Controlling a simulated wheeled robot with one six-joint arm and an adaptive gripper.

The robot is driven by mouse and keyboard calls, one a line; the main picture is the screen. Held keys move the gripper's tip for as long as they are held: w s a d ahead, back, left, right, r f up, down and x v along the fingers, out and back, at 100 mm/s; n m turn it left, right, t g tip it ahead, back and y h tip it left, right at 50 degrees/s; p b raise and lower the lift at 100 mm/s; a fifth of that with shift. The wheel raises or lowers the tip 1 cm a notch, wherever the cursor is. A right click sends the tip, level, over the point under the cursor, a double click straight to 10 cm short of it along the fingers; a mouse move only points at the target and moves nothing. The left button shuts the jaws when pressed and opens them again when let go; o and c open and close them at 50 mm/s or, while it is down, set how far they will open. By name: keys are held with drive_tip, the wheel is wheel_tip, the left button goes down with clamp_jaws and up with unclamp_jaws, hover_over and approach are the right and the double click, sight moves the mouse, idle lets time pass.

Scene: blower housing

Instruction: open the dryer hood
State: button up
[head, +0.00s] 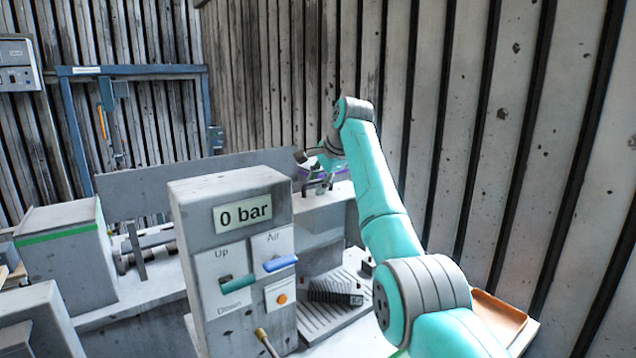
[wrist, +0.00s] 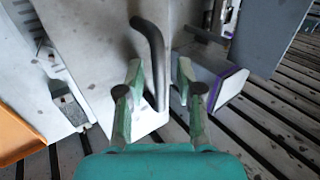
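My gripper (wrist: 159,72) is open, its two green fingers apart with nothing clamped between them. A dark grey bent bar (wrist: 153,50), like a handle, runs down between the fingertips in the wrist view. Whether a finger touches it I cannot tell. The bar stands before a pale grey panel (wrist: 92,50). A grey box with a purple edge (wrist: 215,78) lies just right of the fingers. I cannot tell which of these parts is the dryer hood. In the head view my gripper (head: 322,180) is small and partly hidden, at the far bench beside the wall.
A control box (head: 232,255) reading "0 bar", with a green Up/Down lever (head: 238,283) and blue Air lever (head: 281,263), stands in front. An orange tray (head: 497,318) is at right. A ribbed wall (head: 520,130) rises close behind my arm.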

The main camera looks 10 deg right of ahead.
drive_tip(key=v, duration=1.2)
